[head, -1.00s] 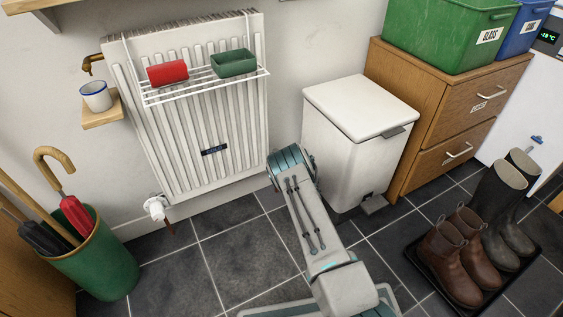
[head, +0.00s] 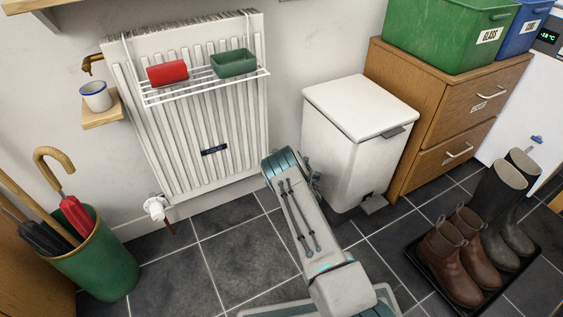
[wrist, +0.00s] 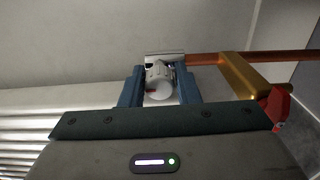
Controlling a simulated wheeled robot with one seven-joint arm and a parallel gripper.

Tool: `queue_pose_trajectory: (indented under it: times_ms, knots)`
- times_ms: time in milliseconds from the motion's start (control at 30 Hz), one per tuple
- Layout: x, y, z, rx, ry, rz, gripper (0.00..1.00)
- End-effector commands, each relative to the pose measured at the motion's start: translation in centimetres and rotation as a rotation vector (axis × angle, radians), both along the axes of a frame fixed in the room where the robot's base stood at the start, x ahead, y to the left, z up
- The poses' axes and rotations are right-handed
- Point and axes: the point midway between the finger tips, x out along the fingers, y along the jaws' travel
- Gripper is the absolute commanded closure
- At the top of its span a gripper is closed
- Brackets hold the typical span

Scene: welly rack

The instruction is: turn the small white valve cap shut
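The small white valve cap (wrist: 158,84) shows in the wrist view, pale grey-white with a red mark near its lower left. My gripper (wrist: 160,88) has one blue finger on each side of it. The fingers stand apart, with the cap between them; I see no clear contact, and any gaps are very narrow. The cap sits on a fitting joined to a copper pipe (wrist: 208,58) running right. A white valve (head: 156,207) shows at the radiator's lower left corner.
The ribbed radiator (head: 205,130) carries a wire rack with a red and a green item. A white pedal bin (head: 355,150) stands close right of my arm. In the wrist view, a brass-coloured piece (wrist: 242,82) with a red part (wrist: 277,105) crosses the pipe on the right.

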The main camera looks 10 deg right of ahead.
Motion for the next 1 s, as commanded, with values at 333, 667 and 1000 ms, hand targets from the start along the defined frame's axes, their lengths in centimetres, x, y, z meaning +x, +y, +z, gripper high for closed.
queue_pose_trajectory:
  times_ms: [333, 667, 1000]
  knots:
    - [-0.1, 0.1, 0.0, 0.001, 0.0, 0.002, 0.54]
    - [-4.6, -1.6, 0.4, 0.002, 0.005, -0.003, 0.54]
    - [-11.4, -3.8, 0.2, 0.001, 0.004, -0.003, 0.54]
